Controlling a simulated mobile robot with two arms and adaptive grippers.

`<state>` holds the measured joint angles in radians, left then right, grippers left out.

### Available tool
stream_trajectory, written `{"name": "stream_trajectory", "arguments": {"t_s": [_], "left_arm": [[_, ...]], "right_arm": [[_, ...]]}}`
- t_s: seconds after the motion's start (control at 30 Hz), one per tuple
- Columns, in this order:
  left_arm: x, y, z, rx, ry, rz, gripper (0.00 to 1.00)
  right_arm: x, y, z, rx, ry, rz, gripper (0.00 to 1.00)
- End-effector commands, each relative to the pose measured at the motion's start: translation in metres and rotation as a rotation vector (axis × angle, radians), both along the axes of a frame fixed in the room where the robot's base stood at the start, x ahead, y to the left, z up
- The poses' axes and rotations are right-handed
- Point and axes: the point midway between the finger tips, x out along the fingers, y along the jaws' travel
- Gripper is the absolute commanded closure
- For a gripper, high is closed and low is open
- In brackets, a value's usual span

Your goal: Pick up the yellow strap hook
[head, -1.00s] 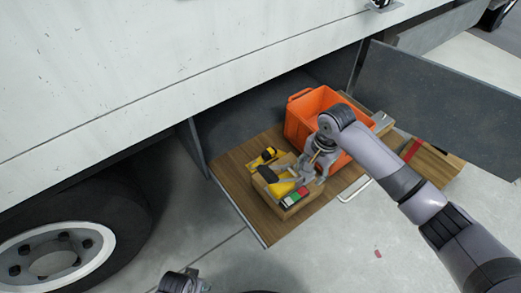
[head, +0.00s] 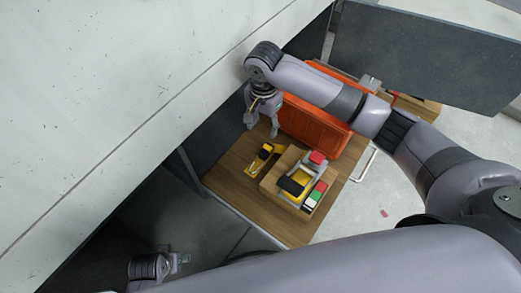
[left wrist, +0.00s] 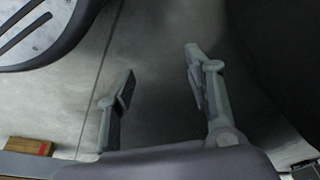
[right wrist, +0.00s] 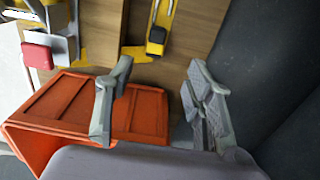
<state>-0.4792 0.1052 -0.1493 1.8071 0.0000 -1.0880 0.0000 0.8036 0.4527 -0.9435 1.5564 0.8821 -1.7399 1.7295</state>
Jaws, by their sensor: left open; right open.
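A yellow and black strap piece (head: 262,158), which looks like the strap hook, lies on the wooden drawer floor left of a small open box. My right gripper (head: 262,127) is open and empty, pointing down beside the orange crate, just behind the strap piece. It also shows in the right wrist view (right wrist: 160,72). My left gripper (head: 182,261) is open and empty over the ground, also in the left wrist view (left wrist: 160,65).
The orange crate (head: 312,124) stands close to my right gripper. The small wooden box (head: 272,180) holds yellow, black, red and green items. The wooden drawer floor (head: 240,195) has free room at the front left. The truck's white side (head: 120,80) and a grey door (head: 420,60) flank the space.

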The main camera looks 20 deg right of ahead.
Motion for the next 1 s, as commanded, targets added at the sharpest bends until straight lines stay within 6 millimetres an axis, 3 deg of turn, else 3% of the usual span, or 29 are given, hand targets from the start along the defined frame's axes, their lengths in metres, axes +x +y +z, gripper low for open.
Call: {"name": "stream_trajectory", "arguments": {"t_s": [0.03, 0.4, 0.6, 0.87, 1.0], "left_arm": [[0.003, 0.000, 0.007, -0.001, -0.009, 0.001, 0.52], [0.010, 0.001, 0.075, -0.003, -0.045, 0.007, 0.52], [0.006, 0.002, 0.102, -0.002, -0.056, 0.010, 0.52], [0.003, 0.002, 0.119, -0.004, -0.067, 0.011, 0.52], [-0.003, 0.003, 0.139, -0.004, -0.078, 0.012, 0.52]], "right_arm": [[0.000, -0.001, -0.013, -0.002, 0.003, -0.001, 0.52], [0.000, -0.001, -0.075, -0.001, 0.002, 0.000, 0.52], [0.000, -0.001, -0.094, 0.000, 0.000, 0.000, 0.52], [0.000, -0.003, -0.106, -0.001, 0.000, 0.000, 0.52], [0.000, -0.007, -0.122, -0.002, 0.001, -0.001, 0.52]]}}
